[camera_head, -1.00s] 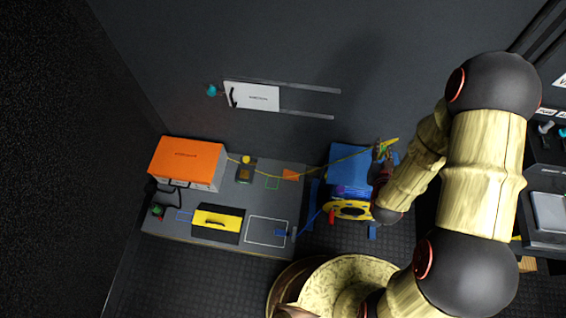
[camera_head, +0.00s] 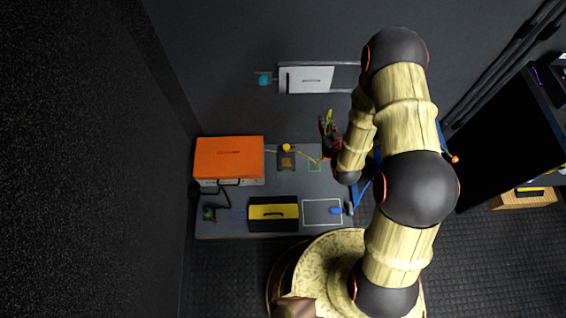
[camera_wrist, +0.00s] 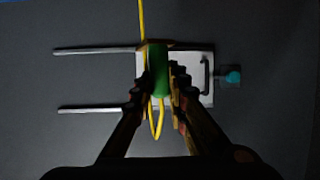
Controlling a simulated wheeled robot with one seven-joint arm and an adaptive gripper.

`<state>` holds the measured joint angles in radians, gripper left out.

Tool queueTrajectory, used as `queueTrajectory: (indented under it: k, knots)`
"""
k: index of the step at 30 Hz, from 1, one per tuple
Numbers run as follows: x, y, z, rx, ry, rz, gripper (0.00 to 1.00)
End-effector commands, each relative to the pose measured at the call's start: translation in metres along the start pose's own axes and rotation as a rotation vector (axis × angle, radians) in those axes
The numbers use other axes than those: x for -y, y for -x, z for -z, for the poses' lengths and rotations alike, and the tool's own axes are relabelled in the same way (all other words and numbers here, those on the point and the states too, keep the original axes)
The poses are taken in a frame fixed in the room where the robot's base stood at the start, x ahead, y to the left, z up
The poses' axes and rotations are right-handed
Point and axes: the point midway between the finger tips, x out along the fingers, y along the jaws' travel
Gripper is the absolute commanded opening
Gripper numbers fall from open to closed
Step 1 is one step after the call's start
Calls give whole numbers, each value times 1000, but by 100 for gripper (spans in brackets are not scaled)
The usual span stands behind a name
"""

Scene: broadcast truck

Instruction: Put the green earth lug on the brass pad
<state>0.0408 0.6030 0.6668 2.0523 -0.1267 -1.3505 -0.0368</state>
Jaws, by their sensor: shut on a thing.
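The green earth lug is a green cylinder (camera_wrist: 159,70) with a brownish end, in the middle of the wrist view. A yellow cable (camera_wrist: 142,20) runs from it and loops below it. My gripper (camera_wrist: 160,88) is shut on the lug. In the head view my gripper (camera_head: 328,127) is above the back right of the grey bench, to the right of a small brass-coloured square (camera_head: 287,161), which looks like the brass pad. A yellow knob (camera_head: 286,147) stands at the pad's back edge. The lug is held clear of the pad.
An orange-topped box (camera_head: 228,149) stands at the bench's left, and a black-and-yellow case (camera_head: 273,212) at the front. A white panel on rails (camera_head: 310,80) and a teal knob (camera_head: 264,79) are on the wall behind. My arm covers the bench's right side.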

Motion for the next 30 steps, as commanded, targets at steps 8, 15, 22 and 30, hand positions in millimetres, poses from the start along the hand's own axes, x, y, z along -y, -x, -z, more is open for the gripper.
queueTrajectory:
  k: [8,15,22,30]
  knots:
    - [4,-68,-78,6,29,90,0]
    - [11,-108,-156,7,56,168,0]
    - [20,-129,-237,4,79,244,0]
    - [33,-134,-312,-3,102,312,0]
